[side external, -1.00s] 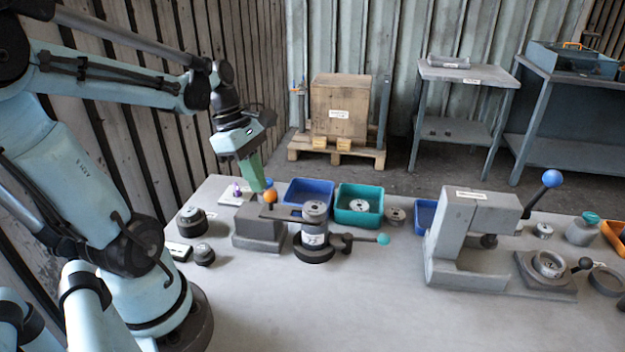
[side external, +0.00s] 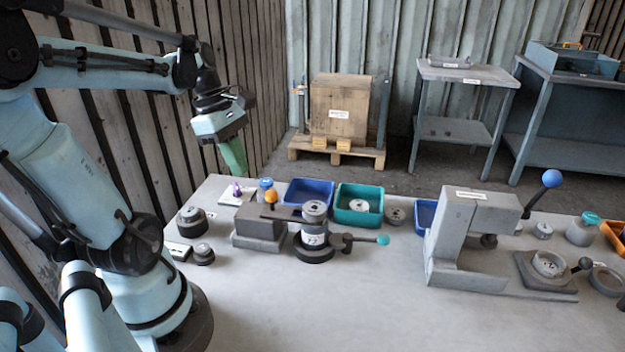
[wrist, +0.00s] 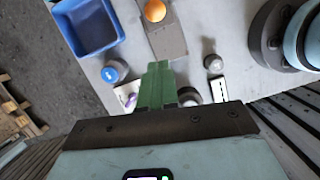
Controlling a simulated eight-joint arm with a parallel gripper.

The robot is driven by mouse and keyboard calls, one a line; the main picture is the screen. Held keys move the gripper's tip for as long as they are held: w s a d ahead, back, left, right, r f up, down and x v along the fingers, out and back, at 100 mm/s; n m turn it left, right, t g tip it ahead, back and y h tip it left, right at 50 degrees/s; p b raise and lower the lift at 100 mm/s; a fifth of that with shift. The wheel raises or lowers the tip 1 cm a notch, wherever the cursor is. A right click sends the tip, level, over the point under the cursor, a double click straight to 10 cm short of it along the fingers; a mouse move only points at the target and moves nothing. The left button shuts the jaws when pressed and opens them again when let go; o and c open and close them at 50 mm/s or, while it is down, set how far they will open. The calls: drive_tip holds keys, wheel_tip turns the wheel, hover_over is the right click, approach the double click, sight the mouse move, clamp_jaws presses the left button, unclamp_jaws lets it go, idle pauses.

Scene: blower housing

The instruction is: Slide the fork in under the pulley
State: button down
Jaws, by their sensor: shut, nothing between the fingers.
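The fork (side external: 284,215) is a dark flat plate with an orange ball knob (side external: 270,196), lying on a grey block (side external: 258,236). It reaches right towards the pulley (side external: 315,208), a grey disc on top of a labelled upright stand (side external: 314,239). The fork's far end meets the stand's near side just below the pulley; how far in it sits is unclear. My gripper (side external: 239,170), with green fingers, is shut and empty, in the air up and left of the knob and touching nothing. In the wrist view, the knob (wrist: 155,10) lies beyond the fingertips (wrist: 157,66).
A blue-lidded jar (side external: 266,188) stands behind the block. A blue bin (side external: 308,187) and teal bin (side external: 345,212) are at the back edge. A teal-knobbed lever (side external: 382,239) sticks out right of the stand. A grey press (side external: 455,235) is further right. The front bench is clear.

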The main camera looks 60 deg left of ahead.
drive_tip(key=v, duration=0.8)
drive_tip(key=w+d+f+m+y, duration=0.1)
drive_tip(key=w+d+m, duration=0.1)
drive_tip(key=m, duration=0.2)
drive_tip(key=w+d+f+m+t+y, duration=0.1)
drive_tip(key=w+d+f+m, duration=0.1)
drive_tip(key=d+m, duration=0.1)
drive_tip(key=w+d+f+m, duration=0.2)
drive_tip(key=d+m, duration=0.1)
drive_tip(key=m, duration=0.2)
drive_tip(key=shift+d+f+m+t+y, duration=0.1)
drive_tip(key=shift+f+m+t+y, duration=0.2)
drive_tip(key=shift+y, duration=0.1)
drive_tip(key=w+d+f+m+t, duration=0.1)
drive_tip(key=d+m, duration=0.3)
drive_tip(key=m, duration=0.2)
drive_tip(key=w+d+f+m+t, duration=0.1)
drive_tip(key=d+f+m+t, duration=0.1)
drive_tip(key=d+m, duration=0.3)
drive_tip(key=shift+w+m+t, duration=0.3)
drive_tip(key=shift+w+m, duration=0.05)
drive_tip(key=shift+m, duration=0.25)
